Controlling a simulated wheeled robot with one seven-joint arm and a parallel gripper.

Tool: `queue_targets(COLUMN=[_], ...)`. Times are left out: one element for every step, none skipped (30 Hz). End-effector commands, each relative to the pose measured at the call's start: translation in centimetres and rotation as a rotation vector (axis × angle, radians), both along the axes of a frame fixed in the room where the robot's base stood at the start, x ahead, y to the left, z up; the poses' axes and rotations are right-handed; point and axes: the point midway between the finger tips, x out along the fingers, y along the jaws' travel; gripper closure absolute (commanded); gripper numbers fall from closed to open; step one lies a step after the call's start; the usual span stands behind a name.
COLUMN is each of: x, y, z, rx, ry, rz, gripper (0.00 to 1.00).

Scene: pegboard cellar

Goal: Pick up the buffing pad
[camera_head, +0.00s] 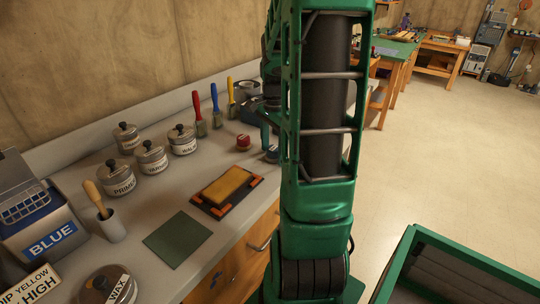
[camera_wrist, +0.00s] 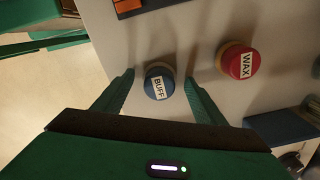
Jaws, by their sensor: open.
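The buffing pad (camera_wrist: 159,80) is a small round piece with a blue top and a white "BUFF" label. In the wrist view it stands on the grey bench top between the fingers of my gripper (camera_wrist: 158,78). The gripper is open, with a gap on each side of the pad. In the head view the pad (camera_head: 271,154) shows just left of my arm, partly hidden. Most of the gripper is hidden behind my arm there. How high the fingertips are above the bench is hard to tell.
A similar red pad labelled "WAX" (camera_wrist: 238,60) stands close to the right of the blue one in the wrist view. Labelled tins (camera_head: 117,179) and upright brushes stand farther left and back.

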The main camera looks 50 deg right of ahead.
Motion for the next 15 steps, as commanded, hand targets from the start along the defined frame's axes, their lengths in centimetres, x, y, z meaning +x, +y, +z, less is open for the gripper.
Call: queue_targets(x=[0.01,0.01,0.02,0.02,0.02,0.02,0.02,0.02,0.02,0.02,0.02,0.02,0.03,0.03,0.03], y=[0.00,-0.01,-0.02,-0.01,-0.01,-0.01,-0.01,-0.01,-0.01,-0.01,-0.01,-0.01,-0.01,-0.01,-0.01], z=[-0.05,-0.04,-0.02,-0.02,-0.01,-0.01,-0.01,0.00,0.00,0.01,0.01,0.01,0.02,0.02,0.02], rx=[0.000,0.000,0.000,0.000,0.000,0.000,0.000,-0.001,-0.001,-0.001,-0.001,-0.001,-0.001,-0.001,-0.001], ry=[0.000,0.000,-0.001,-0.001,-0.001,0.000,0.000,0.000,-0.001,0.000,-0.001,-0.001,-0.001,-0.001,-0.001], rz=[0.000,0.000,0.000,0.000,0.000,0.000,0.000,0.000,0.000,0.000,0.000,0.000,0.000,0.000,0.000], gripper=[0.35,0.35,0.35,0.35,0.35,0.40,0.47,0.54,0.64,0.71,0.78,0.79,0.79,0.80,0.80])
